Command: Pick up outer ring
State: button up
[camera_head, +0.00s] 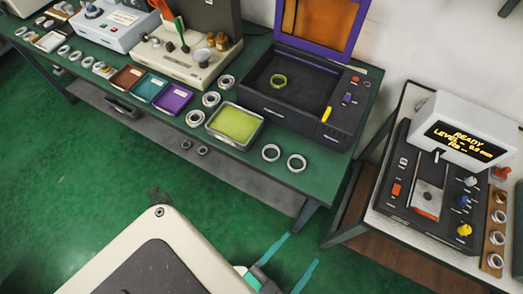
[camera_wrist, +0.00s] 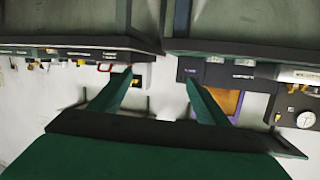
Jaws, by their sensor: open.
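Several silver rings lie on the green bench (camera_head: 254,171). Two rings, one on the left (camera_head: 271,153) and one on the right (camera_head: 297,163), lie near its right front edge. More rings (camera_head: 195,118) lie left of the green-filled tray (camera_head: 235,124). I cannot tell which is the outer ring. My gripper (camera_head: 302,249) is open and empty in front of the bench, low in the head view and apart from all rings. In the wrist view its two green fingers (camera_wrist: 157,80) stand wide apart with nothing between them.
The black box (camera_head: 266,106) has a raised purple-framed lid. Brown, teal and purple trays (camera_head: 150,88) stand further left. A side table at right holds a device with a lit display (camera_head: 462,143) and more rings (camera_head: 499,216). The green floor before the bench is open.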

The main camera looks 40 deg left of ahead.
jog(key=w+a+m+y, duration=0.2)
jog(key=w+a+y, duration=0.1)
jog(key=w+a, duration=0.9)
jog(key=w+a+r+n+g+y, duration=0.1)
jog(key=w+a+r+y, duration=0.35)
jog(key=a, duration=0.35)
jog(key=w+a+r+n+g+y, duration=0.1)
jog(key=w+a+r+y, duration=0.25)
jog(key=w+a, duration=0.4)
jog(key=s+a+r+n+g+y, duration=0.2)
jog(key=a+r+n+g, duration=0.3)
jog(key=a, duration=0.4)
jog(key=s+a+r+n+g+y, duration=0.2)
jog(key=s+a+r+n+g, duration=0.1)
jog(key=a+n+g, duration=0.4)
jog(key=n+g+h, duration=0.1)
jog(key=n+h, duration=0.5)
jog(key=h, duration=0.9)
send_over(271, 152)
notch_tip(271, 152, down, 8)
notch_tip(271, 152, down, 11)
jog(key=shift+r, duration=0.2)
